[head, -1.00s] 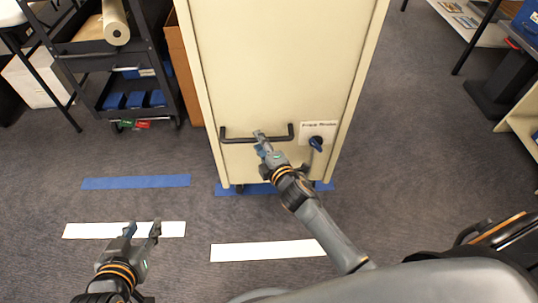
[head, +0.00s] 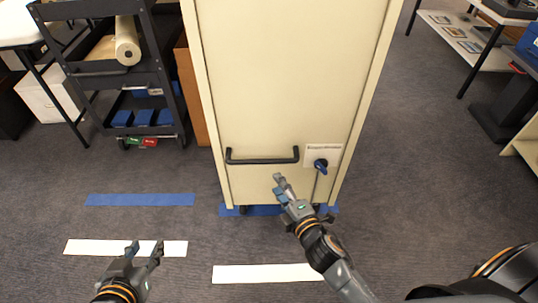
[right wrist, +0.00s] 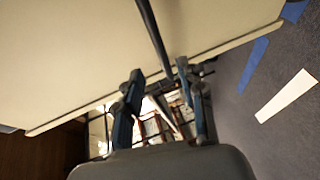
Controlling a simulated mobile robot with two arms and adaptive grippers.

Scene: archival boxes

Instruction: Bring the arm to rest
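A tall cream cabinet (head: 285,80) stands ahead, with a dark bar handle (head: 262,160) and a small blue-black knob (head: 320,165) beside a label. My right gripper (head: 279,184) is in front of the cabinet, below the handle in the head view and apart from it. In the right wrist view, its two fingers (right wrist: 158,80) are spread with nothing held between them. A dark bar (right wrist: 153,35), apparently the handle, shows beyond the fingertips. My left gripper (head: 145,249) is open and empty over the floor at lower left.
A black cart (head: 145,90) with a paper roll (head: 127,42) and blue boxes stands left of the cabinet. Blue tape (head: 140,200) and white strips (head: 265,273) mark the carpet. A table with a lower shelf (head: 465,35) is at right. Open floor lies between.

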